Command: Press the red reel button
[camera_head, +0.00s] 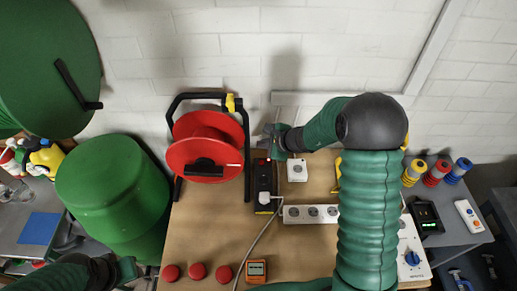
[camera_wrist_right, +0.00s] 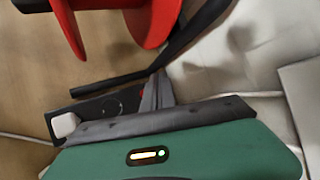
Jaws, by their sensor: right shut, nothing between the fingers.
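The red cable reel (camera_head: 205,127) stands upright in a black frame (camera_head: 247,140) on the wooden bench. A black power box (camera_head: 263,182) stands just right of it, with a white plug at its front and a small red spot near its top end; I cannot tell whether that spot is the button. My right gripper (camera_head: 270,136) is shut and empty, above the back end of the box. In the wrist view its fingertips (camera_wrist_right: 157,90) overlap the box (camera_wrist_right: 100,106), below the reel (camera_wrist_right: 150,18); contact cannot be told. My left gripper (camera_head: 126,268) is low at the left.
A white socket (camera_head: 297,170) and a power strip (camera_head: 310,214) lie right of the box. Red knobs (camera_head: 197,271) and an orange meter (camera_head: 257,270) are at the bench front. A green drum (camera_head: 110,190) stands left. My right forearm covers the bench's right part. The white wall is close behind.

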